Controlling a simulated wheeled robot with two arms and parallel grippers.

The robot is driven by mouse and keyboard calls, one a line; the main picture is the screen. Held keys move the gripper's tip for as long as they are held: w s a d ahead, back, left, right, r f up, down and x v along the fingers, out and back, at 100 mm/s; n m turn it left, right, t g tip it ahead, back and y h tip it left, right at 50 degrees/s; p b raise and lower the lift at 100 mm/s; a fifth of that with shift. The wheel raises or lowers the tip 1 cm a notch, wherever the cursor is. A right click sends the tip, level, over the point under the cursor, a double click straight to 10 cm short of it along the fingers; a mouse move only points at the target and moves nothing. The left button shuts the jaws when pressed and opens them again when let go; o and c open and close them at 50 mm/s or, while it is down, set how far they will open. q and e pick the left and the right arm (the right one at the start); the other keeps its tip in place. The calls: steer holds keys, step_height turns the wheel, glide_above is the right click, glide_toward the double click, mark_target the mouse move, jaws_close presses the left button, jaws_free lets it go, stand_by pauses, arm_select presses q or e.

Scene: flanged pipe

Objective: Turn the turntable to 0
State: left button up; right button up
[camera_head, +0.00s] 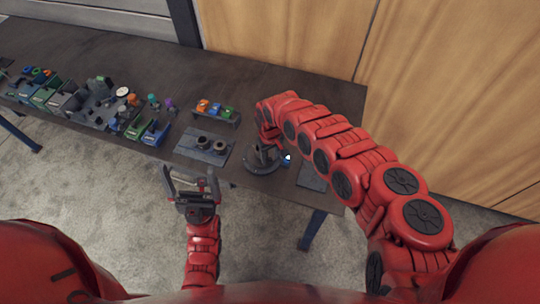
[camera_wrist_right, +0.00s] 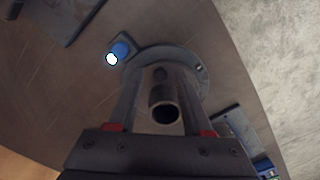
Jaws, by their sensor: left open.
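The turntable is a round dark grey disc (camera_head: 250,168) near the table's front edge, below my right wrist in the head view. In the right wrist view its disc (camera_wrist_right: 192,66) lies under the gripper, with a small mark near its rim. A grey upright pipe (camera_wrist_right: 164,110) stands on it. My right gripper (camera_wrist_right: 164,82) points down over the turntable, its fingers on either side of the pipe with visible gaps. A blue knob with a bright white spot (camera_wrist_right: 119,51) sits at the turntable's edge. My left gripper (camera_head: 191,176) is open and empty in front of the table.
A grey plate with two dark rings (camera_head: 205,147) lies left of the turntable. A small rack with orange, green and blue parts (camera_head: 217,110) stands behind it. Several bins and parts (camera_head: 85,102) fill the table's left. A flat dark plate (camera_head: 312,177) lies to the right.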

jaws_close()
stand_by(0.3)
